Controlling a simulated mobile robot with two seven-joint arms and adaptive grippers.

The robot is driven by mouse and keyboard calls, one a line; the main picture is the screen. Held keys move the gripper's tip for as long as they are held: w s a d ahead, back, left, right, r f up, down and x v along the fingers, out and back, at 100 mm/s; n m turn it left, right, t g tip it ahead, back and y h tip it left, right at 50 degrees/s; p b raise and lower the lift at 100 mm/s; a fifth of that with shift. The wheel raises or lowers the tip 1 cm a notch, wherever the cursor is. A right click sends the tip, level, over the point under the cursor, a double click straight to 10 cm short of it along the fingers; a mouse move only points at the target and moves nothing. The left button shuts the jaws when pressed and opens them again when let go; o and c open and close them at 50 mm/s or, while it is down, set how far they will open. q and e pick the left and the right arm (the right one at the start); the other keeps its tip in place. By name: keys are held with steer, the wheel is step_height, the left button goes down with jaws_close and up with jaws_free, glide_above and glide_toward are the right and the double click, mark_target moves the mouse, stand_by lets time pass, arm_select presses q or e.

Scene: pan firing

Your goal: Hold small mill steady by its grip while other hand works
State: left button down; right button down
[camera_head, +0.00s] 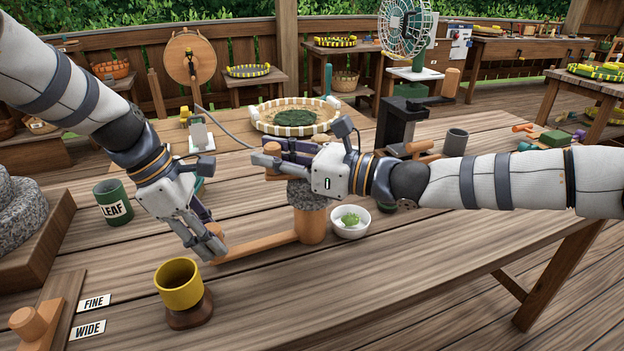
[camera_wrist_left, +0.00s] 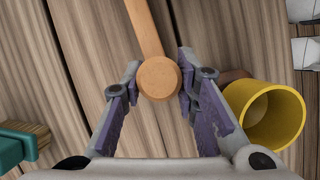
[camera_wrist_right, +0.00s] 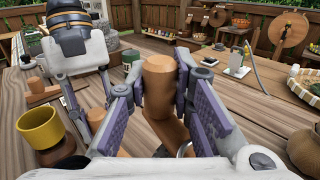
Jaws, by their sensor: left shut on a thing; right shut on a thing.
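The small mill (camera_head: 308,193) stands upright on the table, with a dark speckled body on a wooden base. A wooden grip (camera_head: 260,243) runs left from its base. My left gripper (camera_head: 213,240) is shut on the outer end of this grip; in the left wrist view the round wooden end (camera_wrist_left: 160,78) sits between the purple pads. My right gripper (camera_head: 275,160) reaches in from the right above the mill and is shut on a wooden knob (camera_wrist_right: 160,85), seen between its pads in the right wrist view. My right gripper hides much of the mill's top.
A white bowl with green contents (camera_head: 350,221) stands beside the mill's base. A yellow cup (camera_head: 180,285) stands in front of my left gripper. A green LEAF canister (camera_head: 113,205) and stone block (camera_head: 22,205) are at left. A striped basket tray (camera_head: 293,117) lies behind. The front right is clear.

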steer(key=w, duration=0.1)
steer(key=w+d, duration=0.1)
steer(key=w, duration=0.1)
steer(key=shift+w+d, duration=0.2)
steer(key=shift+w, duration=0.1)
steer(key=c, duration=1.3)
jaws_free()
steer(key=shift+f, duration=0.15)
steer(key=shift+a, duration=0.1)
steer(key=v, duration=2.3)
steer(key=shift+s, duration=0.2)
steer(key=shift+c, duration=0.3)
